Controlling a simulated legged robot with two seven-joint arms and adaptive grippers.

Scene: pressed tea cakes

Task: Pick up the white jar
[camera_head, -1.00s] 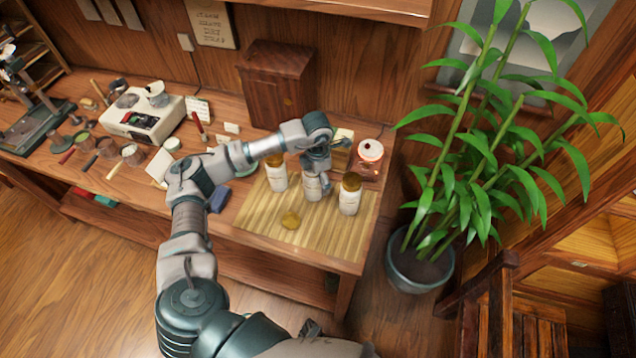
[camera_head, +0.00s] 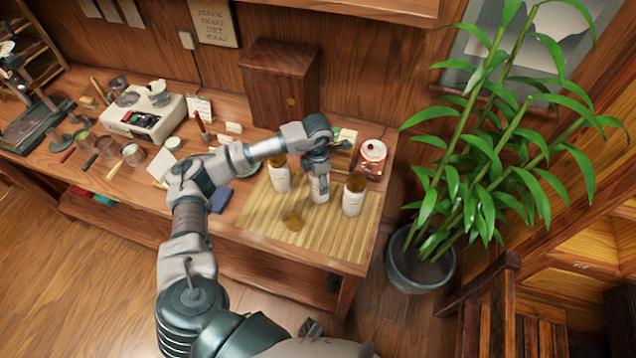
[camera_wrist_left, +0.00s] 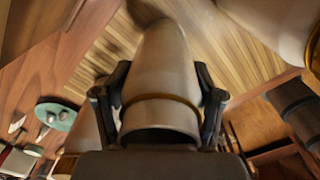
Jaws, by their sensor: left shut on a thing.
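Three white jars stand in a row on a bamboo mat (camera_head: 260,222). The middle white jar (camera_head: 319,193) is between the fingers of my left gripper (camera_head: 317,178), which comes down on it from above and hides its top. In the left wrist view the fingers press on both sides of this pale jar (camera_wrist_left: 163,70), near a gold-brown band. The left jar (camera_head: 281,180) and right jar (camera_head: 354,198) have amber-brown lids and stand close on either side. I cannot see any gap under the middle jar. My right gripper is not in view.
A round brownish disc (camera_head: 293,221) lies on the mat in front. A red-and-white canister (camera_head: 372,155) and a wooden cabinet (camera_head: 278,85) stand behind. Tools and a white device (camera_head: 145,115) fill the left of the table. A potted plant (camera_head: 420,258) stands at right.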

